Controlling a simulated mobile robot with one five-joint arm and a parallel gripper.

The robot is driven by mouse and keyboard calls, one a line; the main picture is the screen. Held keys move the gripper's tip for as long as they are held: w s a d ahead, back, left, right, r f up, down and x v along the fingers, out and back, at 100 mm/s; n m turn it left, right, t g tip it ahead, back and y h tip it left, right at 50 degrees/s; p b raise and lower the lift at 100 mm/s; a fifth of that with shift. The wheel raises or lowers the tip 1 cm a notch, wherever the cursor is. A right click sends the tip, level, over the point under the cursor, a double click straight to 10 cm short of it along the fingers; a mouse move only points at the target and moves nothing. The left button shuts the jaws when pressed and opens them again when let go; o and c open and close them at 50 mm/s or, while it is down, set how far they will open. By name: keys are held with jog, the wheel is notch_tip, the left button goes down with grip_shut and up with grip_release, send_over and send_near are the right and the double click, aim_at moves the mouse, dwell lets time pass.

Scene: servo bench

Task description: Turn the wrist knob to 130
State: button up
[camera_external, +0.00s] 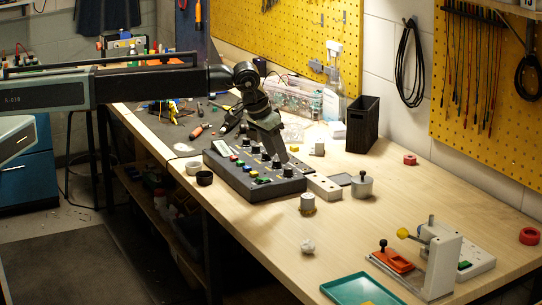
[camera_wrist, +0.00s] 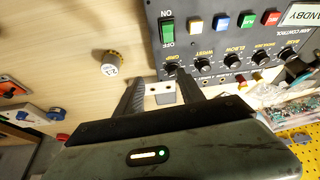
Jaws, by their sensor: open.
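A dark control panel (camera_external: 262,187) lies on the wooden bench. In the wrist view the panel (camera_wrist: 195,24) shows a row of black knobs with white labels. The wrist knob (camera_wrist: 203,64) is second from the left, below its WRIST label. Its dial reading is too small to tell. The grip knob (camera_wrist: 174,70) is at the row's left end, close to my right fingertip. My gripper (camera_external: 253,142) is above the panel, with its fingers spread and nothing between them. In the wrist view my gripper (camera_wrist: 160,76) is left of the wrist knob and apart from it.
A green ON/OFF switch (camera_wrist: 167,32) and several coloured buttons sit above the knobs. A grey-topped cylinder (camera_external: 307,203), a lidded grey pot (camera_external: 362,186) and a black bin (camera_external: 363,125) stand right of the panel.

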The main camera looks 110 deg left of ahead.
jog(key=n, duration=0.1)
send_near(277, 160)
jog(key=shift+g, duration=0.3)
jog(key=b+x, duration=0.7)
jog(key=x, duration=0.1)
jog(key=shift+w+f, duration=0.25)
jog(key=shift+f, duration=0.05)
jog(key=shift+r, duration=0.1)
grip_shut()
